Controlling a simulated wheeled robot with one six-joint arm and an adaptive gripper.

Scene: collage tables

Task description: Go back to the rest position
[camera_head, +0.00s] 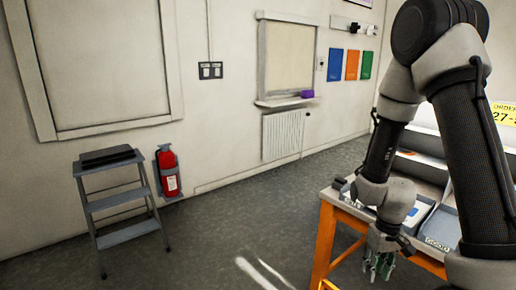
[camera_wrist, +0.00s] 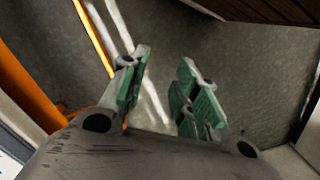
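My gripper (camera_head: 379,262) hangs low at the right of the head view, beside the front edge of an orange-legged table (camera_head: 327,236). In the wrist view my gripper (camera_wrist: 160,92) shows its green finger pads well apart with nothing between them.
On the table are grey bins (camera_head: 441,226) with small items. A step ladder (camera_head: 119,203) and a red fire extinguisher (camera_head: 169,172) stand by the left wall. The grey floor (camera_head: 215,237) between the wall and the table is clear.

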